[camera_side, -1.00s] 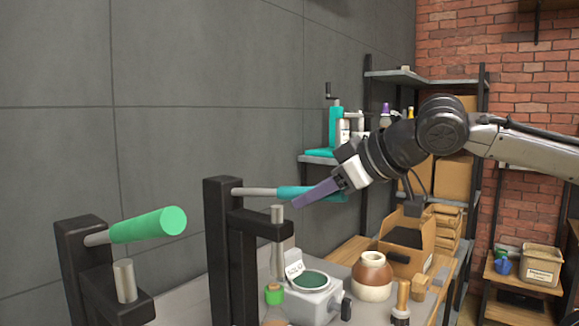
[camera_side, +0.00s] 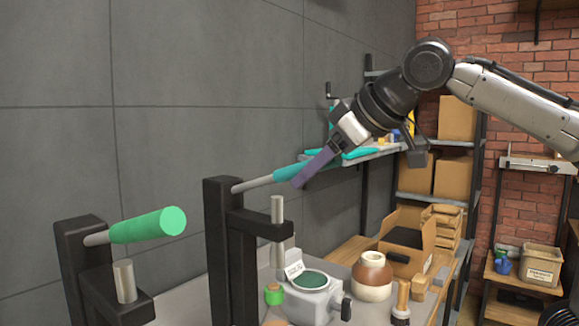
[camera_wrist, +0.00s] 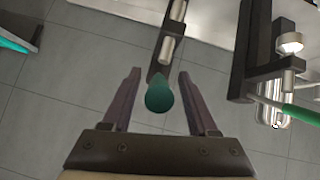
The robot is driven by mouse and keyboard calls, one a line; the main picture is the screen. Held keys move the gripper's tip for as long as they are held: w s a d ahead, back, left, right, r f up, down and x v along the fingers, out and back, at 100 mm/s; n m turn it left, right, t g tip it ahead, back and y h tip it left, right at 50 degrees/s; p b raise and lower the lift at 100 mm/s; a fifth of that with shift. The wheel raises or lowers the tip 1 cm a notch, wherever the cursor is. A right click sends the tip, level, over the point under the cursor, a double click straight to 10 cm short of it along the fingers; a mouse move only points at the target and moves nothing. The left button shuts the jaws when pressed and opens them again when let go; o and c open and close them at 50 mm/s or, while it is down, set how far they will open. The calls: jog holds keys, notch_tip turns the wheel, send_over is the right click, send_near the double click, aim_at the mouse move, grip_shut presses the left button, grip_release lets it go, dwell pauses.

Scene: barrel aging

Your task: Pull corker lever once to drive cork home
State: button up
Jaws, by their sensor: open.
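Two black corker stands show in the side view. The farther corker (camera_side: 216,240) has a lever with a teal handle (camera_side: 287,174), which tilts up toward its free end. A metal plunger rod (camera_side: 277,215) stands on its bracket. My gripper (camera_side: 298,183) is at the free end of this teal handle. In the wrist view the rounded handle end (camera_wrist: 159,97) lies between my two open fingers (camera_wrist: 159,75), with gaps on both sides. The nearer corker (camera_side: 85,270) has a green lever handle (camera_side: 148,225), close to level.
A grey device with a round green top (camera_side: 310,281), a brown and white jar (camera_side: 372,276) and a brush-like tool (camera_side: 402,297) stand on the bench right of the corker. An open cardboard box (camera_side: 408,240) is behind.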

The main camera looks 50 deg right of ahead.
jog(key=shift+v, duration=2.85)
jog(key=s+d+f+g, duration=0.1)
jog(key=s+f, duration=0.2)
jog(key=f, duration=0.8)
jog(key=s+d+f+m+g, duration=0.1)
jog(key=s+f, duration=0.3)
jog(key=f, duration=0.7)
jog(key=s+d+f+g+y, duration=0.1)
jog(key=s+f+g, duration=0.1)
jog(key=f, duration=0.8)
jog(key=shift+s+d+f+m, duration=0.3)
jog(key=shift+s+f, duration=0.1)
jog(key=shift+s, duration=0.4)
